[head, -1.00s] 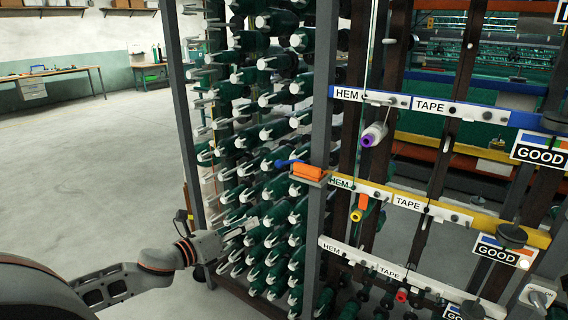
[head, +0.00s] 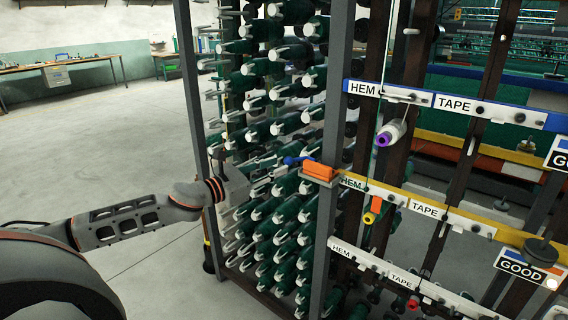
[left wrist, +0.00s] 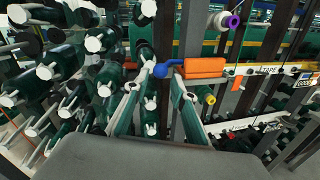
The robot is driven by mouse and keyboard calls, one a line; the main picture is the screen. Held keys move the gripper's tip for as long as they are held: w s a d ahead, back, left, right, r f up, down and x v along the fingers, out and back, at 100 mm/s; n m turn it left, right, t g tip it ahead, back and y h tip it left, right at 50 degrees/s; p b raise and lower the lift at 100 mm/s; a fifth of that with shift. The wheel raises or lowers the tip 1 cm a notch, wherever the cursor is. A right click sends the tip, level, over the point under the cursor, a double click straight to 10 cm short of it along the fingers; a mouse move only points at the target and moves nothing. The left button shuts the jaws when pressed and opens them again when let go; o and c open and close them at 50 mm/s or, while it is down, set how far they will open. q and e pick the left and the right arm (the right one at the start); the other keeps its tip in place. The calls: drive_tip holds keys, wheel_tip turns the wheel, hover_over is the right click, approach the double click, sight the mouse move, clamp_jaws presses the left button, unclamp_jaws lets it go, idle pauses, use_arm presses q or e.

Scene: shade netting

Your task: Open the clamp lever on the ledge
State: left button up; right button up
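An orange clamp block (head: 322,171) sits on a small ledge (head: 318,181) on a grey upright post. Its blue lever (head: 296,161) points left from the block. My left gripper (head: 275,165) is just left of the lever, in front of the rack of green spools. In the left wrist view the gripper (left wrist: 160,82) shows two separated fingers with nothing held. There the blue lever (left wrist: 164,68) lies at the fingertips, with the orange block (left wrist: 205,68) to its right. I cannot tell whether a finger touches the lever. My right gripper is out of view.
Dense rows of green spools with white tips (head: 270,215) stand behind and below my left gripper. Labelled rails (head: 440,105) and a hanging spool with a purple end (head: 390,132) are right of the post. Open floor (head: 120,130) lies at the left.

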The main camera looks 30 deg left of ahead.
sight(285, 163)
use_arm(q)
drive_tip(key=shift+p+x, duration=0.4)
drive_tip(key=shift+x, duration=1.55)
clamp_jaws()
